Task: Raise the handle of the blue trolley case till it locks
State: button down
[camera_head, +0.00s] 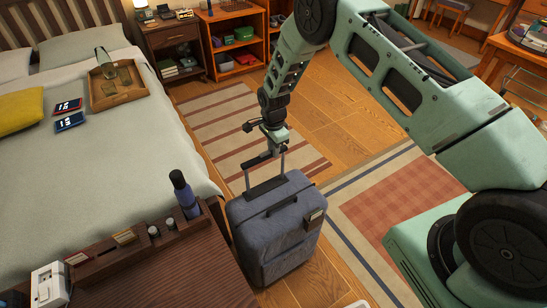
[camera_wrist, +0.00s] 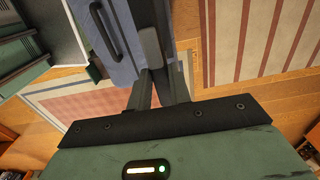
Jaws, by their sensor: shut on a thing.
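The blue trolley case (camera_head: 275,235) stands upright on the floor in the head view, between the bed and a patterned rug. Its telescopic handle (camera_head: 283,163) is partly drawn out, with two thin grey poles rising from the top of the case. My gripper (camera_head: 272,148) comes down from above and is shut on the handle's crossbar. In the wrist view, my gripper's dark fingers (camera_wrist: 158,88) close by the handle (camera_wrist: 151,48), and the case (camera_wrist: 118,35) lies beyond. The fingers hide part of the crossbar. I cannot tell whether the handle is locked.
The bed (camera_head: 110,140) is left of the case. A dark wooden unit (camera_head: 180,270) with a blue bottle (camera_head: 184,192) stands close at its front left. A striped rug (camera_head: 225,125) lies behind, a checked rug (camera_head: 395,205) to the right. An orange shelf (camera_head: 232,45) stands at the back.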

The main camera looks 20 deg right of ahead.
notch_tip(320, 180, up, 12)
jog(key=p, duration=0.3)
jog(key=shift+f, duration=0.15)
jog(key=c, duration=1.3)
grip_release()
notch_tip(320, 180, up, 17)
jog(key=b, duration=0.2)
jog(key=shift+r+b, duration=0.2)
jog(key=shift+b, duration=0.1)
